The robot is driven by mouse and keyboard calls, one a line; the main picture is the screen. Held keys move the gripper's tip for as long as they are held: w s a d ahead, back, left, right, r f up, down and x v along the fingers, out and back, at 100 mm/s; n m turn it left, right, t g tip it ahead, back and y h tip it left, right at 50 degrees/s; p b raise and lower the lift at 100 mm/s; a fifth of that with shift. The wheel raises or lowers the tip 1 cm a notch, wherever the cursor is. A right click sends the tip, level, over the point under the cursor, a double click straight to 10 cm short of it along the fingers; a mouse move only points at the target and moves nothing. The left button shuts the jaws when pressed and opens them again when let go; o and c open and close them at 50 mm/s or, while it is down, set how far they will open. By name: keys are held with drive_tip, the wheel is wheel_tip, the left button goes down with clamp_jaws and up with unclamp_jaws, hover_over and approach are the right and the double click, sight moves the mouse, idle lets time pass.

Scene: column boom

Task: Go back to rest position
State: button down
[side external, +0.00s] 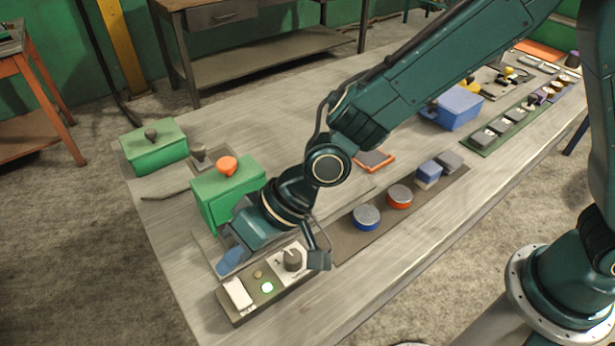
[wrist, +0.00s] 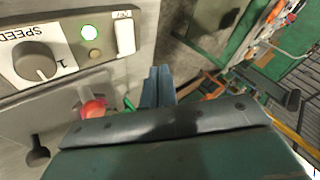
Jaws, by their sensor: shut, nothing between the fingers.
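My gripper (side external: 230,262) is low over the left end of the table, beside a control box (side external: 242,312). Its blue fingers are together and hold nothing; they also show in the wrist view (wrist: 158,75). The box carries a white rocker switch (side external: 238,294), a lit green lamp (side external: 267,287) and a dark knob (side external: 292,260). In the wrist view, the knob (wrist: 36,62) is marked SPEED, and the lamp (wrist: 90,32) and white switch (wrist: 125,36) are beside it. I cannot tell whether the fingers touch anything.
A green box (side external: 226,190) with an orange knob stands close behind my gripper. Another green box (side external: 155,147) is farther back. A dark mat (side external: 345,240) holds round and square blocks on the right.

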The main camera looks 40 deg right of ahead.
drive_tip(key=shift+d+r, duration=0.1)
drive_tip(key=d+r+t+h, duration=0.1)
drive_tip(key=d+r, duration=0.4)
drive_tip(key=d, duration=0.3)
drive_tip(key=d+r+m+t+h, duration=0.1)
drive_tip(key=d+r+h, duration=0.1)
drive_tip(key=d+r, duration=0.35)
drive_tip(key=d+r+t+h, duration=0.1)
drive_tip(key=d+r, duration=0.2)
drive_tip(key=d, duration=0.6)
drive_tip(key=s+d+r+m+h, duration=0.2)
drive_tip(key=s+d+r+h, duration=0.1)
drive_tip(key=s+d, duration=1.2)
drive_tip(key=shift+s+d+m+h, duration=0.35)
drive_tip(key=shift+d+h, duration=0.25)
drive_tip(key=shift+d, duration=0.4)
